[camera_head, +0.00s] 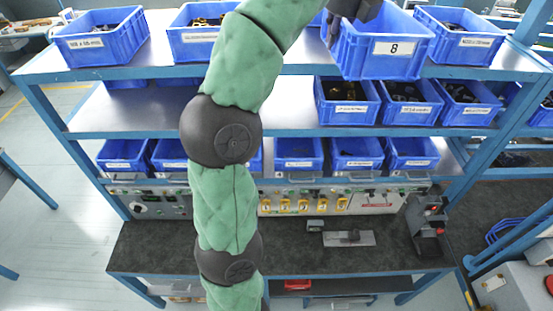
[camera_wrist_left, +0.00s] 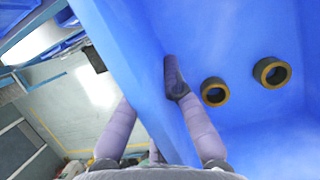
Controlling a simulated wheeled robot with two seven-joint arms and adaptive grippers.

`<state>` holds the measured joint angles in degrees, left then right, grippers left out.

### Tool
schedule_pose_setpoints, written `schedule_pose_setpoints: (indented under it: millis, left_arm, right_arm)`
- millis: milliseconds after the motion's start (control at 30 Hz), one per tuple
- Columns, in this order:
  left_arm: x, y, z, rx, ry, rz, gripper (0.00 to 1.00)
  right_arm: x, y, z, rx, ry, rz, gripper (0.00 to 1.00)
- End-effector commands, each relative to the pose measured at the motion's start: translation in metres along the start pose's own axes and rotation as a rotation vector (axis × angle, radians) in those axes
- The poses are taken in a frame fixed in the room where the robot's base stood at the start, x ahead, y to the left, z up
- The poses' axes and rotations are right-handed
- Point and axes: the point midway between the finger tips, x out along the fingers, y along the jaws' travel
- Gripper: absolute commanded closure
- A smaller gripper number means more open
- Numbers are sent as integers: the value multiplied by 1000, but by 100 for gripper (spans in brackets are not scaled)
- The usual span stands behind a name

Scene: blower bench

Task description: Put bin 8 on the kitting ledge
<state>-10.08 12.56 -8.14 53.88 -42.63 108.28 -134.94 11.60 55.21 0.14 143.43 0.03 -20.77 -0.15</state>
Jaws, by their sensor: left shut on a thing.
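Bin 8 (camera_head: 385,58) is a blue bin with a white label reading 8. In the head view it is at the top, right of centre, by the top shelf's front edge, slightly tilted. My left gripper (camera_head: 340,20) is shut on its left wall. In the left wrist view, the gripper's fingers (camera_wrist_left: 152,88) straddle the blue wall of bin 8 (camera_wrist_left: 235,130). Two dark rings with yellowish edges (camera_wrist_left: 214,92) lie inside. Whether the bin touches the shelf is unclear. My right gripper is not in view. I cannot identify the kitting ledge for certain.
Several other labelled blue bins (camera_head: 102,38) stand on the top shelf (camera_head: 150,62), with more on the shelves below. A dark workbench (camera_head: 170,245) with a control panel is beneath. The middle shelf (camera_head: 130,108) has bare room at left.

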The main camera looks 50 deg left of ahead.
Motion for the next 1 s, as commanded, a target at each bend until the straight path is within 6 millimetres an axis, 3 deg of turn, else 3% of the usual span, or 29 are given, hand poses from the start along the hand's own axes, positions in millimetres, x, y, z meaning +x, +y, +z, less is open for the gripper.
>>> schedule_pose_setpoints:
  millis: [333,1000]
  left_arm:
    - [29,-12,-24,-144,-1,59,100]
    - [174,-74,-138,-850,0,358,100]
  right_arm:
    - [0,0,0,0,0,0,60]
    - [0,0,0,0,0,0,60]
